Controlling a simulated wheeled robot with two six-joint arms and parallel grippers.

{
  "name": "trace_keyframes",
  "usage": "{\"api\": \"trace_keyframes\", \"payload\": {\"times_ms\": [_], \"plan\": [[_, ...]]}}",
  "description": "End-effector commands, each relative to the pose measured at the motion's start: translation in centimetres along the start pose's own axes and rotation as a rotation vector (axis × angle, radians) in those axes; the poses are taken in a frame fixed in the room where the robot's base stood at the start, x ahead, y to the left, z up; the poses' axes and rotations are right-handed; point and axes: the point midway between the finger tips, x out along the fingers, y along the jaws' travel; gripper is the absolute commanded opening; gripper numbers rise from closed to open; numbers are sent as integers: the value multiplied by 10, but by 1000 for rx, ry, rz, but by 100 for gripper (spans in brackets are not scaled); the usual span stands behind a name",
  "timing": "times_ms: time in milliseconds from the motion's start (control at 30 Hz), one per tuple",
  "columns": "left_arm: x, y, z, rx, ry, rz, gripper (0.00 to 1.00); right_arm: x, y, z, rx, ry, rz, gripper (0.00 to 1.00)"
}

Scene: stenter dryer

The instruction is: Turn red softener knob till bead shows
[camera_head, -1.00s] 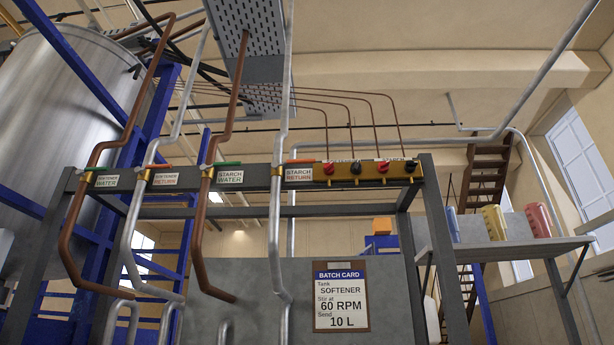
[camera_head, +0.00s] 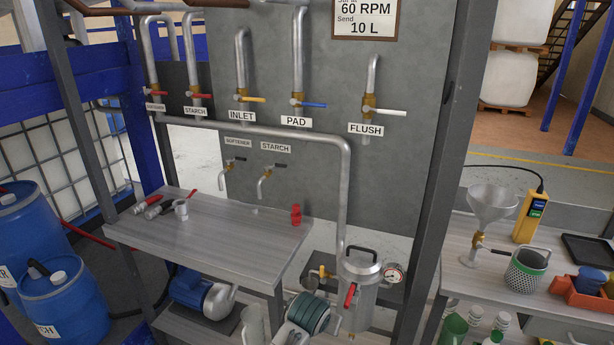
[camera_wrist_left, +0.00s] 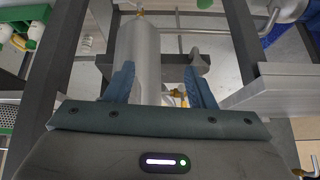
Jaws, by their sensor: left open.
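The batch card (camera_head: 366,18) is cut off at the top and reads 60 RPM and 10 L. A red-handled valve (camera_head: 154,93) has a small label that seems to read softener, at the upper left of the grey panel. A lower softener tap (camera_head: 229,164) has a dark handle. My right gripper is not in view.
A grey bench (camera_head: 190,240) stands before the panel, with a red object (camera_head: 296,214) on it. A steel canister (camera_head: 360,280) with a gauge stands low in the middle. A right-hand shelf (camera_head: 510,250) holds a funnel and yellow pendant. Blue drums (camera_head: 60,305) stand left.

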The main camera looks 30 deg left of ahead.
Motion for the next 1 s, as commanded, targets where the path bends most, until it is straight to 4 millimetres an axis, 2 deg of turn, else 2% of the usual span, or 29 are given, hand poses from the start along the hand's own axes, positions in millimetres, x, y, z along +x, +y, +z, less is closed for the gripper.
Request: {"api": "trace_keyframes", "payload": {"times_ms": [33,167,333,567,667,767,800,867,1000], "plan": [[-25,-1,-18,-9,21,0,50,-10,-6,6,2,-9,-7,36],[-76,-3,-53,-41,66,-1,50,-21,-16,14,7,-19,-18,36],[-88,-2,-96,-86,111,-4,50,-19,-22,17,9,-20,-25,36],[-113,0,-169,-158,188,-3,50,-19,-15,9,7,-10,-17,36],[-132,0,-212,-201,234,1,50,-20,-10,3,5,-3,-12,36],[-163,-2,-264,-257,292,7,50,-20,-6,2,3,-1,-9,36],[-178,-2,-287,-283,318,11,50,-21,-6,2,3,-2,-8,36],[-202,-4,-319,-322,354,19,50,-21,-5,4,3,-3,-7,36],[-269,-9,-388,-411,441,40,50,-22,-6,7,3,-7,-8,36]]}}
